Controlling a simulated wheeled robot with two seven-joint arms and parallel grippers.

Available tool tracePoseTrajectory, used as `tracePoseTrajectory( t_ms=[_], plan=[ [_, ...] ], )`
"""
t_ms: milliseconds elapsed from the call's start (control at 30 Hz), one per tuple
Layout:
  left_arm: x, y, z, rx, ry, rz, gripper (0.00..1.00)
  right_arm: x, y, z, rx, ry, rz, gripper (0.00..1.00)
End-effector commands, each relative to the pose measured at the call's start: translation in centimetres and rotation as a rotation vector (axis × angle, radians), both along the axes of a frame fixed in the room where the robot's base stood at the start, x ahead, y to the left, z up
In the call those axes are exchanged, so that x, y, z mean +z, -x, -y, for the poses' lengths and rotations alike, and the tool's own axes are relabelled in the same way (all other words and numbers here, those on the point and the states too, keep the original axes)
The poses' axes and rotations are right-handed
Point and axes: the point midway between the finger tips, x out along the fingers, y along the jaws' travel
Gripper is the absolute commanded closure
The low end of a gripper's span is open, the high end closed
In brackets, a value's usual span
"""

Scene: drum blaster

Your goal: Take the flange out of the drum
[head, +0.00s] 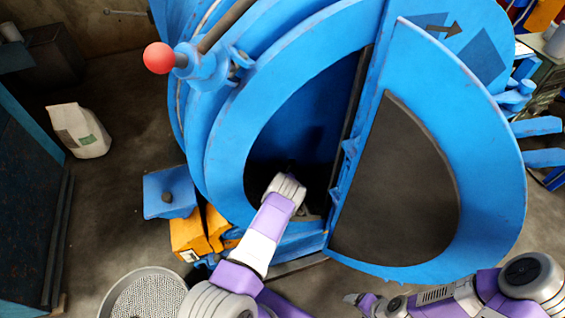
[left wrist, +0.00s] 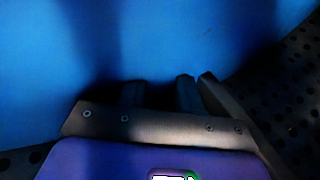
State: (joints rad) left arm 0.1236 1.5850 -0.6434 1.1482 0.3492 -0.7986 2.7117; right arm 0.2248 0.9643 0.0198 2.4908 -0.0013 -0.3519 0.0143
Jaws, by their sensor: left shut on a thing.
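The blue drum (head: 228,135) stands in the middle of the head view with its round front opening uncovered on the left half. My left gripper (head: 291,170) reaches in through this opening. In the left wrist view its dark fingers (left wrist: 160,93) show low in the picture, close to a blue inner surface (left wrist: 150,45). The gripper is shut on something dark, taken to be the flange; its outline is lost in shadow. My right gripper (head: 354,299) is low at the right of the head view, outside the drum, and its jaws are too small to read.
A blue half-round door with a dark panel (head: 395,185) stands right of the opening. A lever with a red ball (head: 159,56) juts out at upper left. A perforated round tray (head: 147,297) and a white bag (head: 79,131) are at left. Perforated dark metal (left wrist: 290,85) lies beside the left gripper.

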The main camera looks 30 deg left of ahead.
Motion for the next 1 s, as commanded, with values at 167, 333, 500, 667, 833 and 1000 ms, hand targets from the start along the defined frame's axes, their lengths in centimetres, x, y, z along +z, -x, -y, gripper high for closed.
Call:
tracePoseTrajectory(
  t_ms=[167, 333, 500, 667, 833, 1000],
  plan=[
    [1.6, 0.0, -0.1, 0.003, -0.001, 0.003, 1.0, 0.8, 0.0, 0.0, 0.0, 0.0, 0.0, 0.23],
    [5.3, -0.1, -0.2, 0.005, 0.002, 0.006, 1.0, 2.6, 0.0, 0.0, 0.0, 0.0, 0.0, 0.23],
    [8.3, 0.0, -0.1, 0.002, 0.001, 0.004, 1.0, 3.8, 0.0, 0.0, 0.0, 0.0, 0.0, 0.23],
    [9.9, 0.0, -0.1, 0.001, 0.0, 0.002, 1.0, 4.3, 0.0, 0.0, 0.0, 0.0, 0.0, 0.23],
    [10.1, 0.0, 0.0, 0.001, 0.0, 0.0, 1.0, 4.3, 0.0, 0.0, 0.0, 0.0, 0.0, 0.23],
    [10.0, 0.0, 0.0, 0.0, -0.001, 0.001, 1.0, 4.2, 0.0, 0.0, 0.0, 0.0, 0.0, 0.23]
  ],
)
